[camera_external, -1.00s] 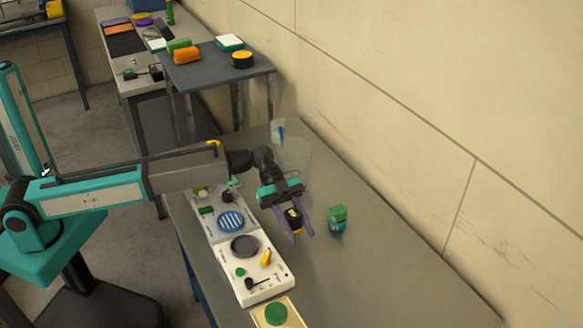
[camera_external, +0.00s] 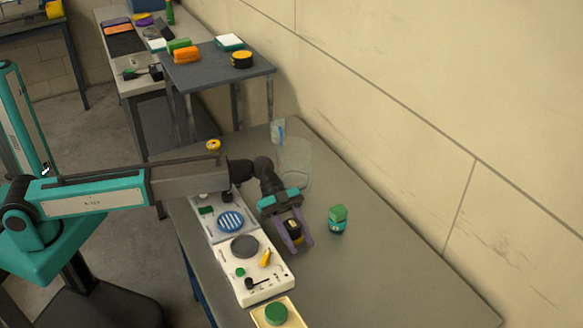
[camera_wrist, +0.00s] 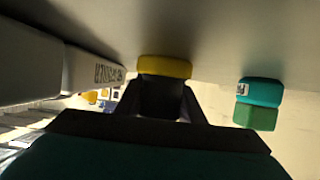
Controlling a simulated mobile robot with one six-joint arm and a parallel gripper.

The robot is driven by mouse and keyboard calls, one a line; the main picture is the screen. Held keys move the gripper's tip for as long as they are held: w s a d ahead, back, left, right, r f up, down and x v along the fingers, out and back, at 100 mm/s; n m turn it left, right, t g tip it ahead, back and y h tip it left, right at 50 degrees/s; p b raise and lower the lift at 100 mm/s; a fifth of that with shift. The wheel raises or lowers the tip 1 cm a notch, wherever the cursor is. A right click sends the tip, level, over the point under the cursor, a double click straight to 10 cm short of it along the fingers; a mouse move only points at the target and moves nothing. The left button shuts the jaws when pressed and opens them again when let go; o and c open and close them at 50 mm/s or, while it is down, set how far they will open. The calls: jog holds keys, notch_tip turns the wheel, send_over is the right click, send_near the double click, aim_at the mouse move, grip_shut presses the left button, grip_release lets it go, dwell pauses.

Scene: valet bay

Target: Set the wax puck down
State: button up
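The wax puck (camera_external: 294,232), black with yellow, is between the purple fingers of my gripper (camera_external: 301,246) in the external view. In the wrist view its yellow face (camera_wrist: 165,67) shows past the dark gripper parts. My gripper is shut on it, low over the grey bench (camera_external: 370,275), just right of the white panels. I cannot tell whether the puck touches the bench.
White panels (camera_external: 262,282) with knobs and discs lie to the left. A clear container (camera_external: 295,165) stands behind. The bench's front right is clear.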

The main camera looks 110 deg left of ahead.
aim_at(289, 219)
jog(key=o, duration=0.4)
jog(key=shift+o, duration=0.2)
jog(key=shift+r, duration=0.15)
jog(key=shift+b+v, duration=0.55)
jog(key=shift+v, duration=3.25)
